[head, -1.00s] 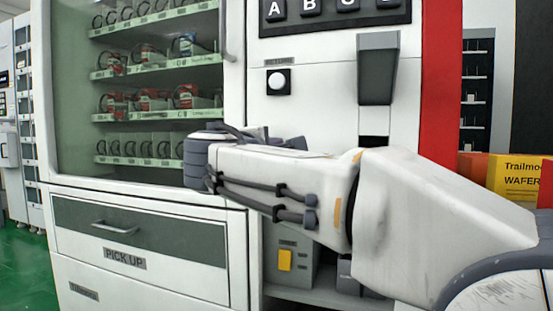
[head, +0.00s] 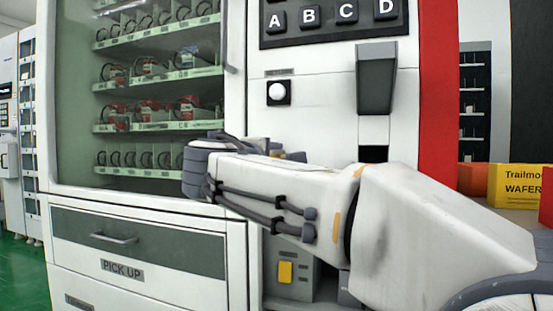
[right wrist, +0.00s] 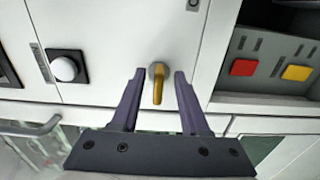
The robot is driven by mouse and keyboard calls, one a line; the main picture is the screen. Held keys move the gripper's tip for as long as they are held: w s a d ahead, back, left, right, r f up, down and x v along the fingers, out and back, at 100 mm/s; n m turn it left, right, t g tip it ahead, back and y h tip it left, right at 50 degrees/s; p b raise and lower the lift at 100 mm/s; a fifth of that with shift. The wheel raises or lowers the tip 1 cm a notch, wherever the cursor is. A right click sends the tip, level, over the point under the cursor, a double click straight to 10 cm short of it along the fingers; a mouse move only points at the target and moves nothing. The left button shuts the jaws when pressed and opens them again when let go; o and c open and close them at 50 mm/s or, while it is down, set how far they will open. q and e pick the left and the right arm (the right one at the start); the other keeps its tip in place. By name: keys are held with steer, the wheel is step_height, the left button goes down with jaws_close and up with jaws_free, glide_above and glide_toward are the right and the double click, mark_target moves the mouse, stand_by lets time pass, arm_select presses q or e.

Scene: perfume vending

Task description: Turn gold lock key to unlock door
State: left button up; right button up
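The gold lock key (right wrist: 158,88) sits on the white machine front in the right wrist view, with its grip pointing toward me. My right gripper (right wrist: 159,75) is open, with one dark finger on each side of the key. A gap shows on both sides, so the fingers do not appear to touch it. The door around the lock appears shut. My left gripper is not in view.
A white round button (head: 278,92) and a dark slot cover (head: 376,80) are on the panel above my arm. An open recess below holds a grey box with a yellow button (head: 285,272). The pick-up drawer (head: 130,240) is shut at the left.

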steer(key=p+v, duration=0.2)
steer(key=v, duration=0.8)
steer(key=shift+s+p, duration=0.2)
steer(key=shift+p, duration=0.15)
steer(key=shift+a, duration=0.1)
